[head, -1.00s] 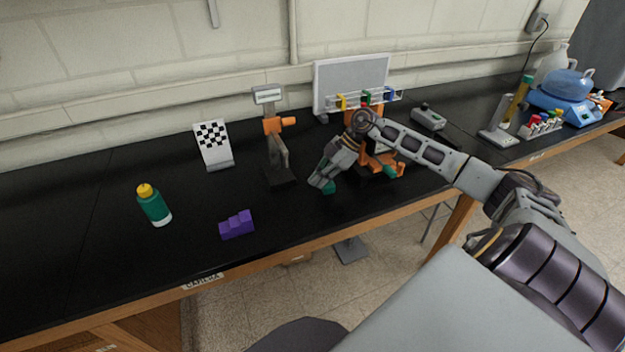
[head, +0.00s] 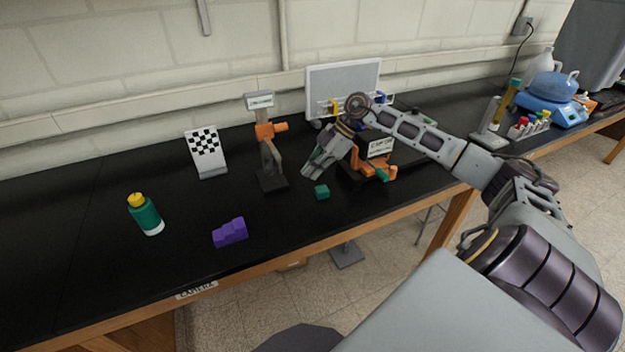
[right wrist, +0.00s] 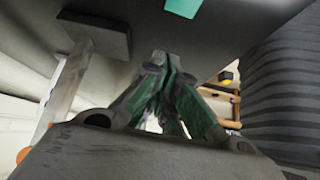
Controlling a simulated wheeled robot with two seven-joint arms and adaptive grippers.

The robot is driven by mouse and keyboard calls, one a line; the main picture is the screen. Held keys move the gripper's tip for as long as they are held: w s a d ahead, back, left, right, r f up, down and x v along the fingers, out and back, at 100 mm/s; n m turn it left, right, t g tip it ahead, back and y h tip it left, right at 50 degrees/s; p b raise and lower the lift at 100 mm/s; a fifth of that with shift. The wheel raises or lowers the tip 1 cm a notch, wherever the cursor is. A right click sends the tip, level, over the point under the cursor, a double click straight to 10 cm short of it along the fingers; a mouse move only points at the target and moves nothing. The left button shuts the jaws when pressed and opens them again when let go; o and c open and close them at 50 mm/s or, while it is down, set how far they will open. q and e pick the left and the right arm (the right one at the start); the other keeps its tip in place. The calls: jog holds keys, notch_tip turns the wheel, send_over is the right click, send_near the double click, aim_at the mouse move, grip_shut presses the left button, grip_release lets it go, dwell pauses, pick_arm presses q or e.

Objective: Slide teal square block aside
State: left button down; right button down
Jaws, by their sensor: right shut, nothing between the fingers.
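The teal square block (head: 322,192) sits on the black bench top, near its front edge, right of the grey and orange stand. My right gripper (head: 309,174) is just above and behind the block in the head view, slightly to its left, and apart from it. It is shut and empty. In the right wrist view the green-padded fingers (right wrist: 168,68) are together, and the teal block (right wrist: 183,7) shows at the top edge, partly cut off. My left gripper is not in view.
The grey and orange stand (head: 268,158) is close on the left. An orange fixture (head: 372,170) with a label stands close on the right. A purple stepped block (head: 230,232) and a green bottle (head: 146,214) are further left. The bench's front edge is near.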

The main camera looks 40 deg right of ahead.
jog(key=shift+r, duration=2.15)
